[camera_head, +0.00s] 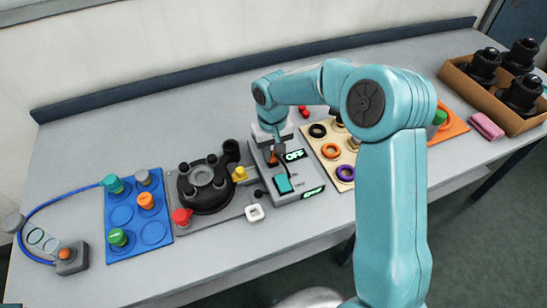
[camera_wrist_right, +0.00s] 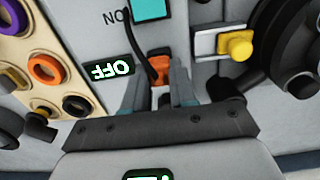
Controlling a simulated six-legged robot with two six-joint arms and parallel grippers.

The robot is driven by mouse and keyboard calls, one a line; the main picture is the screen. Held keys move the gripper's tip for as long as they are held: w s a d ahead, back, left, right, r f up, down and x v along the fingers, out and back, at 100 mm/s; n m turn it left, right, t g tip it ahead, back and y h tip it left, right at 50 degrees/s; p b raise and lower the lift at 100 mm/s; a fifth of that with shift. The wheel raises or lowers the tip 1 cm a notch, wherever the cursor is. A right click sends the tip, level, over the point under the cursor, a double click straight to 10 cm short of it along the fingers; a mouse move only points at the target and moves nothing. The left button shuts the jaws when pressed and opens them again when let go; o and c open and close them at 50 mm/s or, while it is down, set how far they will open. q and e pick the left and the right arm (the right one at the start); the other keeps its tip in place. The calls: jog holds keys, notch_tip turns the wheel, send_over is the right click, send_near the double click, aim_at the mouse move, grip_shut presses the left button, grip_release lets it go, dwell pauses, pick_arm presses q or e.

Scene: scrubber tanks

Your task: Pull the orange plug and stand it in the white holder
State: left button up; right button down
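The orange plug (camera_head: 272,158) stands on the grey panel with the OFF sign, a black cable running from it. In the right wrist view the orange plug (camera_wrist_right: 160,68) sits between the fingertips of my right gripper (camera_wrist_right: 160,88). The fingers lie close against both its sides, with no clear gap, and the gripper looks shut on it. The plug still appears to be at its place on the panel. The white holder (camera_head: 254,213), a small square with a hole, sits at the panel's front left. My left gripper is not in view.
A teal switch (camera_head: 284,184) is just in front of the plug. Left are a yellow-knobbed clamp (camera_head: 239,174), a black round flange (camera_head: 205,184) and a blue board (camera_head: 122,217) with colored knobs. Right is a beige ring board (camera_head: 318,148). The table's front edge lies near the holder.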

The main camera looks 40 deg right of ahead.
aim_at(272, 154)
jog(key=shift+r, duration=0.15)
jog(key=shift+r+p, duration=1.8)
jog(key=shift+r, duration=0.6)
jog(key=shift+f, duration=0.1)
jog(key=shift+s+a+b, duration=0.15)
jog(key=shift+a+b, duration=0.15)
jog(key=shift+b, duration=0.05)
jog(key=s+a+b, duration=0.5)
jog(key=s+a, duration=0.3)
jog(key=a, duration=0.3)
jog(key=shift+s+a, duration=0.25)
jog(key=shift+s, duration=0.15)
